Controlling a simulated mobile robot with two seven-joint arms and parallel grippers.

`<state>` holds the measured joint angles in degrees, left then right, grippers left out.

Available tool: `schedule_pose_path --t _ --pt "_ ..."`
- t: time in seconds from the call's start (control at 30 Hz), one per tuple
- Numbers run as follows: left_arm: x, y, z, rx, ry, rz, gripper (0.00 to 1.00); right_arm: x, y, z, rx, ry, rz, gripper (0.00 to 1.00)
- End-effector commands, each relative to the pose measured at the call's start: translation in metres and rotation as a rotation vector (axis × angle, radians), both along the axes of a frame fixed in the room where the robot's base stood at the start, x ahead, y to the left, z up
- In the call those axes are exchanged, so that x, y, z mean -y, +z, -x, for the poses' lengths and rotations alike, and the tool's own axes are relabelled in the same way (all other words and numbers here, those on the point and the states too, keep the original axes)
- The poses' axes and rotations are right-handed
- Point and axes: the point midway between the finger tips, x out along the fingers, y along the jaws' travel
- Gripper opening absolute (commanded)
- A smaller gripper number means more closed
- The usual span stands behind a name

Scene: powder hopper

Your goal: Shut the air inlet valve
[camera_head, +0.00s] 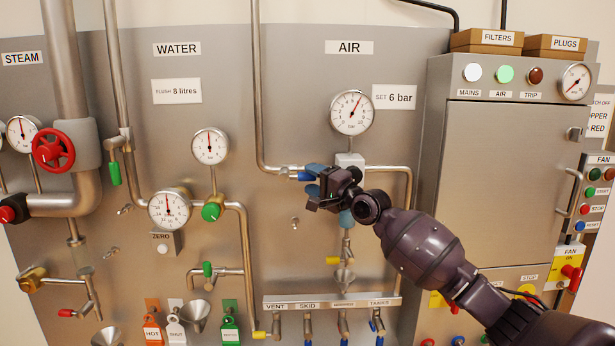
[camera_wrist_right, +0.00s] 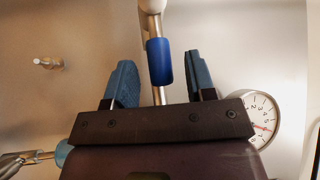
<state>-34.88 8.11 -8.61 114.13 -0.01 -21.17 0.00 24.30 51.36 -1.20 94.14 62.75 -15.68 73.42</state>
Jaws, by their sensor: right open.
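The air inlet valve has a blue handle (camera_head: 303,176) on the pipe under the AIR label, left of the white-topped fitting below the air gauge. In the right wrist view the blue sleeve of the handle (camera_wrist_right: 159,62) lies between my fingertips on a metal stem, with a gap on each side. My right gripper (camera_head: 313,182) is open at the handle and hides part of the pipe and valve; its two blue fingers also show in the right wrist view (camera_wrist_right: 161,75). My left gripper is not in view.
The air gauge (camera_head: 352,112) is above the gripper. A pale blue part (camera_head: 346,218) sits just below it, with a yellow-handled valve (camera_head: 333,260) lower. A grey cabinet (camera_head: 500,180) stands to the right. Bare panel (camera_head: 275,215) lies left of the gripper.

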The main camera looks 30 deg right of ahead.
Motion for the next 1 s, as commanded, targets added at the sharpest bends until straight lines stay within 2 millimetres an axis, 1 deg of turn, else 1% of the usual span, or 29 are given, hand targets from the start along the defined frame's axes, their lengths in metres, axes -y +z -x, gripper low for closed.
schedule_pose_path --t 0.1,0.23,0.57,0.6,0.77,0.9,0.93,1.0 --pt "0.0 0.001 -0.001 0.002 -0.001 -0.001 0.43 -0.003 0.002 -0.012 0.0 0.0 0.0 0.5" --pt "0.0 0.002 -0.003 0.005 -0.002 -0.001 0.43 -0.005 0.003 -0.019 0.0 0.0 -0.001 0.5" --pt "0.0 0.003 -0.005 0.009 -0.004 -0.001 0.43 -0.005 0.003 -0.021 -0.001 0.0 0.0 0.5" --pt "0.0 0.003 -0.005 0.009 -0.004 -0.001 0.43 -0.005 0.003 -0.021 -0.001 0.0 0.0 0.49" --pt "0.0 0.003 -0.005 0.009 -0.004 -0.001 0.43 -0.005 0.003 -0.021 -0.001 0.0 0.0 0.24" --pt "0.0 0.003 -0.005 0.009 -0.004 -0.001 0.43 -0.005 0.003 -0.021 -0.001 0.0 0.0 0.03" --pt "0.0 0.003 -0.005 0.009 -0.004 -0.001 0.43 -0.005 0.003 -0.021 -0.001 0.0 0.0 0.0" --pt "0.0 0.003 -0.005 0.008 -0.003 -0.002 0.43 -0.005 0.003 -0.021 -0.001 0.0 0.0 0.0"
